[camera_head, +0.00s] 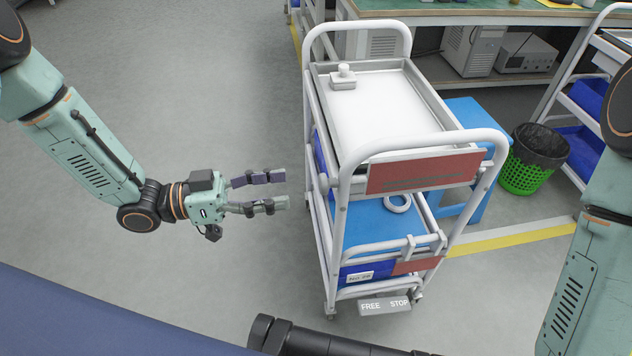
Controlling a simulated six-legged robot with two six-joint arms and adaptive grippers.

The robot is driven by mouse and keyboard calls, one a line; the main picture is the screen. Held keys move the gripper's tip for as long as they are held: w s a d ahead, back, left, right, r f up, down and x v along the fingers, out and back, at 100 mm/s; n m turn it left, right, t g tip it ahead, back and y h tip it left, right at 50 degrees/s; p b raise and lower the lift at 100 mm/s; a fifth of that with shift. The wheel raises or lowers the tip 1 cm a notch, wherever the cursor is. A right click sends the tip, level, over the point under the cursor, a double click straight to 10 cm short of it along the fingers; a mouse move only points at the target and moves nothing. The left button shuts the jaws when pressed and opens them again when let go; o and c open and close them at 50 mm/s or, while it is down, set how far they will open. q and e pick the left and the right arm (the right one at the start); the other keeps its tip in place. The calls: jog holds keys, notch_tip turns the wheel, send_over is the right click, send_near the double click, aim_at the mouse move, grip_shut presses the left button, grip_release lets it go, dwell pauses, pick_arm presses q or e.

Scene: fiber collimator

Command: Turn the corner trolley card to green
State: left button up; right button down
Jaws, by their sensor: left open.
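The corner trolley (451,142) is a white-framed cart with a grey upper tray and a blue lower shelf. A red card (424,172) hangs on the near end of its upper tray, under the curved handle; its lettering is too small to read. A smaller red piece (418,265) shows lower on the same end. My left gripper (281,188) is open and empty, to the left of the trolley and apart from it, with its fingers pointing right. My right arm (580,270) comes in at the right edge; its gripper is out of view.
A small white stamp-like object (343,78) stands in the upper tray and a white ring (398,203) lies below. A FREE/STOP pedal (384,306) sits at the trolley's foot. A blue stool (466,120) and green bin (531,165) stand right. Floor left is clear.

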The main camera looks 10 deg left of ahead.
aim_at(319, 184)
pick_arm(q)
jog(key=shift+b+x, duration=1.45)
jog(key=shift+x, duration=2.15)
jog(key=shift+f, duration=0.1)
jog(key=c, duration=1.2)
jog(key=shift+o, duration=0.2)
